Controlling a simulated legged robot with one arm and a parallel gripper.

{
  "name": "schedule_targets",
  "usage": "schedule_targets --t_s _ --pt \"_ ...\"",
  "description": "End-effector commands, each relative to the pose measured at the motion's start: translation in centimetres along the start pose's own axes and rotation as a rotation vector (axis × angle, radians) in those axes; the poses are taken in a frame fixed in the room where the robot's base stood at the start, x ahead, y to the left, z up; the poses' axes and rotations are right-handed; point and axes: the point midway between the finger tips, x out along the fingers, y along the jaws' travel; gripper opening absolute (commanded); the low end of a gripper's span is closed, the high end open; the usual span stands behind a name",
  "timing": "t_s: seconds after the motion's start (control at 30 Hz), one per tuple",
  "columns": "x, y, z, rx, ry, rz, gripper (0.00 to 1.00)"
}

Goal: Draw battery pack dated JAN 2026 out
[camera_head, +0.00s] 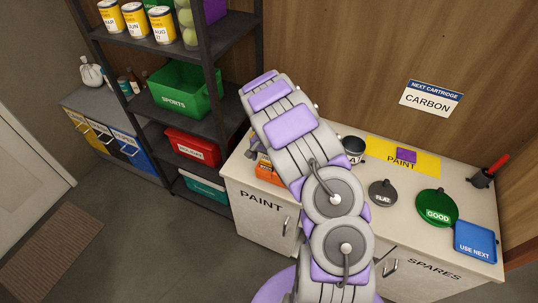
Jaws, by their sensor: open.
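No battery pack with a readable JAN 2026 date shows in the head view. My arm rises through the middle of the picture and covers part of the white counter (328,134).
On the counter are a dark can (353,146), a yellow PAINT mat (425,164), a FLAT disc (382,196), a green GOOD dish (433,205) and a blue USE NEXT tray (476,244). Dark shelves (205,45) with bins stand left.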

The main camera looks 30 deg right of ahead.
Motion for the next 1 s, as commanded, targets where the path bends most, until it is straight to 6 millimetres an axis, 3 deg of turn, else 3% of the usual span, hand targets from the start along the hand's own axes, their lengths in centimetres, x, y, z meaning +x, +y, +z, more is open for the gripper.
schedule_targets --t_s 0.17,0.83,0.87,1.0 --pt "0.20 0.60 -0.67 0.003 -0.008 -0.005 0.82" --pt "0.26 0.30 -0.33 0.002 -0.008 -0.001 0.18" --pt "0.27 0.35 -0.39 0.002 -0.008 -0.001 0.57" --pt "0.26 0.47 -0.52 0.002 -0.009 -0.003 0.43"
